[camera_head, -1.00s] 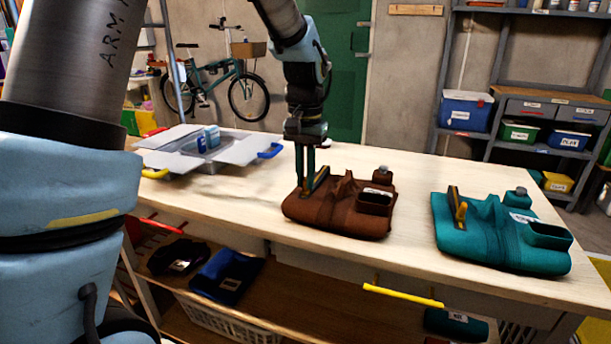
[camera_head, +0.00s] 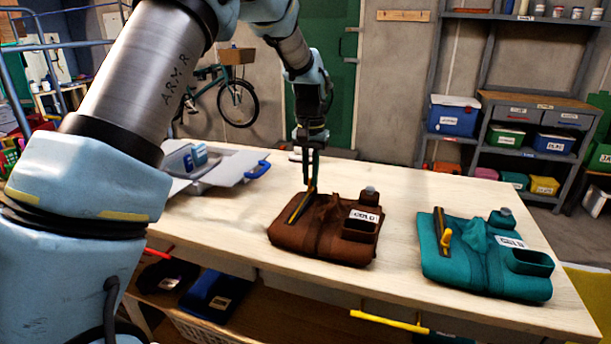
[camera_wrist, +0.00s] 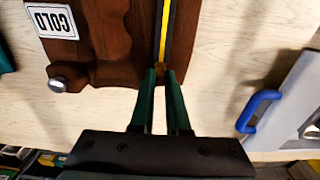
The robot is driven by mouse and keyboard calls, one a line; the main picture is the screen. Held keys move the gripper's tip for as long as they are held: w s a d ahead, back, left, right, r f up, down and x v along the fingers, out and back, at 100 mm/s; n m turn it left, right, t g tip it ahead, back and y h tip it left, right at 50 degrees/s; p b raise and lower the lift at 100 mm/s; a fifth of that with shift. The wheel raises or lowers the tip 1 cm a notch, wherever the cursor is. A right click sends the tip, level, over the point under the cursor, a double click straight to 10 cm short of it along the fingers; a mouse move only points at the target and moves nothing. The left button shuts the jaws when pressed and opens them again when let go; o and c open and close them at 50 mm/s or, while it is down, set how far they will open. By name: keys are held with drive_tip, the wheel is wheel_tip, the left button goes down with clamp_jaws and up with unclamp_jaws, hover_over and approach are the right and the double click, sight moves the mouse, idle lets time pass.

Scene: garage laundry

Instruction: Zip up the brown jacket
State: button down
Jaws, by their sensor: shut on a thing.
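The brown jacket (camera_head: 340,238) lies flat and folded on the pale bench, with a white label and a pocket at its right. A dark and yellow zip strip (camera_head: 297,210) runs along its left side; the strip also shows in the wrist view (camera_wrist: 165,30). My gripper (camera_head: 310,183) points down at the far end of this strip. In the wrist view my gripper (camera_wrist: 163,75) has its two green fingers close together at the jacket's edge, around a small brownish piece at the strip's end. That piece is mostly hidden between the fingertips.
A teal jacket (camera_head: 480,262) with a yellow zip pull lies to the right on the bench. An open grey box with a blue handle (camera_head: 257,170) stands at the left back. Bare bench lies behind and between the jackets.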

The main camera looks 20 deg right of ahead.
drive_tip(key=shift+w+d, duration=0.7)
drive_tip(key=c, duration=0.9)
unclamp_jaws()
wheel_tip(320, 180, up, 11)
drive_tip(key=shift+f+b, duration=0.1)
drive_tip(key=shift+b, duration=0.65)
